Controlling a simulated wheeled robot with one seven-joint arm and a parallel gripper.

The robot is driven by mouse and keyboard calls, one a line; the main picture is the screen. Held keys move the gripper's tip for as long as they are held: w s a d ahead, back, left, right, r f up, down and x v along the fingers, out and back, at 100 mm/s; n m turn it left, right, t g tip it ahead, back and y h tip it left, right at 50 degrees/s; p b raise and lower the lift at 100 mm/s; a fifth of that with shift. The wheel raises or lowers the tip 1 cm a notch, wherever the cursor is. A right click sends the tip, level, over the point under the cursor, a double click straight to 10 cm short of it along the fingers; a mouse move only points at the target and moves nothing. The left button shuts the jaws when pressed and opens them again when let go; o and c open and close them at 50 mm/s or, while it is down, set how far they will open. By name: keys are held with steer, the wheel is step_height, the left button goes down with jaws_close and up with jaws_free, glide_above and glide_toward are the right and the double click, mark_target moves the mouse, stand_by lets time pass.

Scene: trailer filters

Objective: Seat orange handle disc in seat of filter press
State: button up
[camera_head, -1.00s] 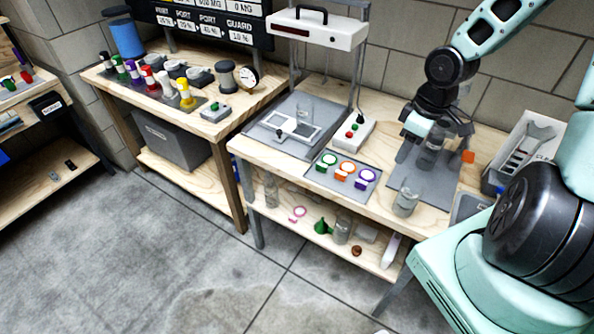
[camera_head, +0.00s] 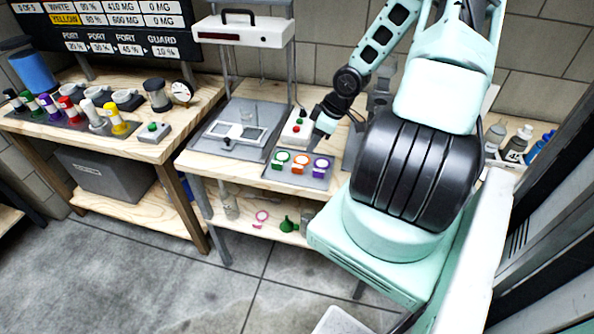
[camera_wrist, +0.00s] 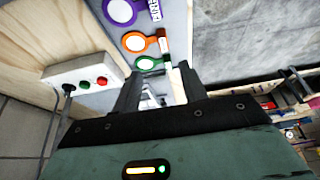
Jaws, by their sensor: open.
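The orange handle disc (camera_head: 300,161) lies on a grey mat between the green handle disc (camera_head: 281,158) and the purple handle disc (camera_head: 321,164). It also shows in the wrist view (camera_wrist: 135,41), a white round with an orange rim and tab. My gripper (camera_head: 317,140) is open and empty, just behind the mat near the purple disc. In the wrist view its fingers (camera_wrist: 158,70) point toward the row of discs and the orange tab lies beyond them. The filter press (camera_head: 245,30) stands left of the mat, with a pale seat plate (camera_head: 228,130) on its grey base.
A button box (camera_head: 296,128) stands between press and gripper; it also shows in the wrist view (camera_wrist: 85,80). The left bench holds several coloured-cap vials (camera_head: 78,110) and a gauge (camera_head: 181,92). My arm hides the right part of the bench. Bottles (camera_head: 515,142) stand far right.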

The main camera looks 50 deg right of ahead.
steer(key=b, duration=0.3)
glide_above(298, 166)
steer(key=s+d, duration=0.2)
steer(key=f, duration=0.6)
steer(key=shift+a, duration=0.25)
steer(key=shift+a+b+x, duration=0.15)
steer(key=shift+b+x, duration=0.45)
steer(key=shift+x, duration=0.65)
steer(key=shift+a+b+x, duration=0.15)
steer(key=shift+b+x, duration=0.45)
steer(key=shift+x, duration=0.65)
steer(key=shift+s, duration=0.2)
jaws_close()
